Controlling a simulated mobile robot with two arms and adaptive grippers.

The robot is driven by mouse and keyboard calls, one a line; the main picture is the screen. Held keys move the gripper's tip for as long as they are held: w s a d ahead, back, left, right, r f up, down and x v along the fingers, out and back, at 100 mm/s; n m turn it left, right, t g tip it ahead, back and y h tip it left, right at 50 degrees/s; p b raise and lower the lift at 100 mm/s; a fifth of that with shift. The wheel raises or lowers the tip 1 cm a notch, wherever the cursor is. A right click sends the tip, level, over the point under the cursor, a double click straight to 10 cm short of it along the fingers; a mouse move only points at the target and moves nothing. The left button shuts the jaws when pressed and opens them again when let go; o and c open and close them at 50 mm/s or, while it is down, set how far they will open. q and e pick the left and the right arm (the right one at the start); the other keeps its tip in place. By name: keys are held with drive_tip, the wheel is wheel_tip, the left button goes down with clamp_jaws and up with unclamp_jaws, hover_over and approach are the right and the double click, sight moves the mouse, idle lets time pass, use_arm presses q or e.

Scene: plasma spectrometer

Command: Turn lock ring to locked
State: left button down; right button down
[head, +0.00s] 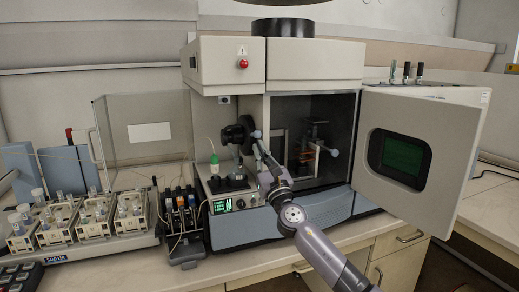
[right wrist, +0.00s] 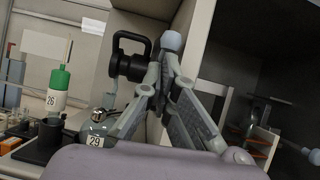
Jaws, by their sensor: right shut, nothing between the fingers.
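A black round part with a loop handle, which looks like the lock ring (head: 238,133), sits at the left edge of the open chamber; it also shows in the right wrist view (right wrist: 128,66). A pale blue knob (right wrist: 172,41) stands just right of it. My right gripper (head: 261,150) is shut and empty. Its fingertips (right wrist: 166,62) point up close below the knob and right of the black part; I cannot tell whether they touch either. The ring's lock marks are too small to read. My left gripper is not in view.
The spectrometer door (head: 456,150) stands open at right. A green-capped bottle (right wrist: 59,85) labelled 26 and a round flask (right wrist: 97,128) labelled 29 stand near the gripper. Sample racks (head: 95,222) fill the left bench.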

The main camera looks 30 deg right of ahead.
wheel_tip(320, 180, up, 2)
drive_tip(key=shift+d+r+p, duration=0.1)
drive_tip(key=shift+p, duration=0.75)
